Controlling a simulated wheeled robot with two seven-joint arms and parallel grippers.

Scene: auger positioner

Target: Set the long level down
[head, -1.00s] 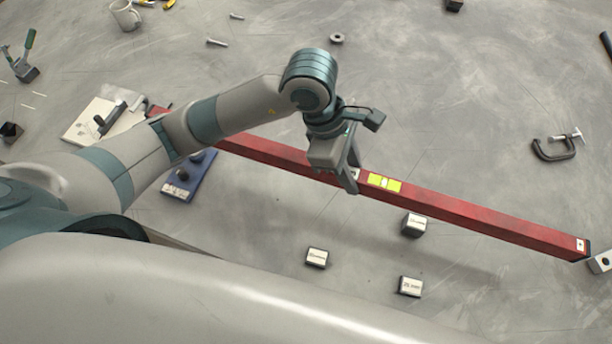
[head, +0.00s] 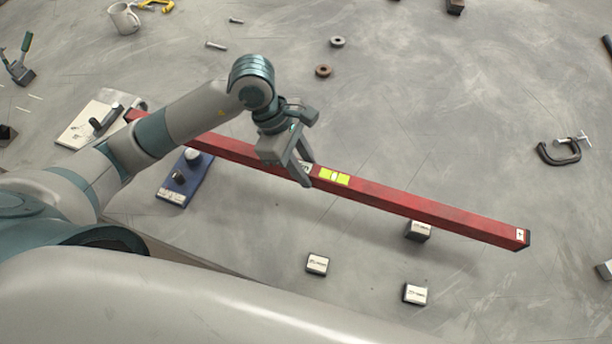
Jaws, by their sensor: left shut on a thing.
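The long level (head: 405,202) is a red bar with a yellow vial window (head: 334,177) near its middle. It slants from the upper left to the lower right in the head view. My left gripper (head: 303,174) is shut on the long level just left of the vial window. A soft shadow lies on the surface below the level, so it looks held above it. My left forearm passes over part of its left stretch. My right gripper is not in view.
Small labelled blocks (head: 317,264) and (head: 415,293) stand in front of the level; another block (head: 418,231) is partly behind its right part. A blue fixture (head: 184,180) and a pale plate (head: 85,128) are at left. A C-clamp (head: 560,150) lies at right.

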